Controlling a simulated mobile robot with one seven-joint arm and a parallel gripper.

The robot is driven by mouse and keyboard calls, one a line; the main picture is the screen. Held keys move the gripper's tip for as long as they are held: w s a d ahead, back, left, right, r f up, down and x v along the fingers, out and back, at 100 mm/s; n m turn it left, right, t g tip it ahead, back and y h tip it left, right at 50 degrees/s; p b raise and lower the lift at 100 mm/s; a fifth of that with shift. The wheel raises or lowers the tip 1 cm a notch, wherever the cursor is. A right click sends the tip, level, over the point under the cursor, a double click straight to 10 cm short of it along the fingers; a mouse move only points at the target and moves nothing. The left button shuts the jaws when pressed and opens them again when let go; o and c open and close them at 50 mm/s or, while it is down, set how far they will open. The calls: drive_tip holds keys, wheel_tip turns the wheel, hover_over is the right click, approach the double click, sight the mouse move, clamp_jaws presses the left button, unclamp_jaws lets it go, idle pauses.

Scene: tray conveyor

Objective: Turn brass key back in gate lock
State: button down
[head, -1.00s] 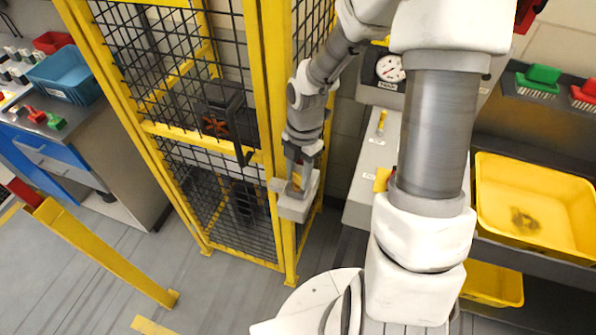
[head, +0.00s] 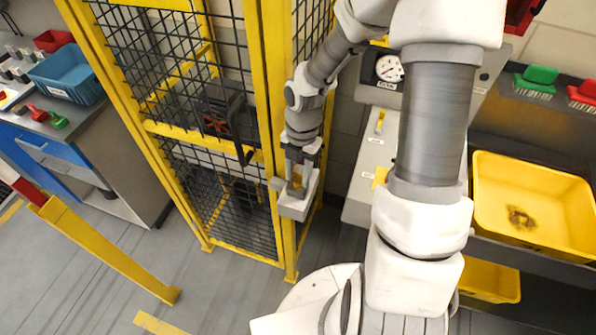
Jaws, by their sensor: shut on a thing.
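The gate lock (head: 294,208) is a pale grey box on the yellow gate post, right of the mesh gate (head: 225,195). My gripper (head: 297,188) points down at the top of this box. It is shut on the brass key (head: 296,191), of which only a small brass-yellow bit shows between the fingers. The fingers hide most of the key, so its exact angle and the keyhole cannot be made out.
A black handle (head: 244,155) sticks out from the gate. A panel with a round gauge (head: 389,69) and a yellow bin (head: 530,205) stand to the right. A yellow rail (head: 105,248) stands at the lower left. Grey floor is open in front of the gate.

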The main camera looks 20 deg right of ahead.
drive_tip(key=shift+n+p, duration=0.7)
drive_tip(key=shift+n, duration=1.8)
drive_tip(key=shift+c, duration=1.8)
unclamp_jaws()
drive_tip(key=shift+a, duration=0.1)
drive_tip(key=shift+w+r, duration=0.1)
drive_tip(key=shift+r, duration=0.2)
wheel_tip(320, 180, up, 17)
drive_tip(key=w+d, duration=0.1)
drive_tip(key=shift+w+h, duration=0.3)
drive_tip(key=shift+w, duration=0.05)
drive_tip(key=shift+d, duration=0.1)
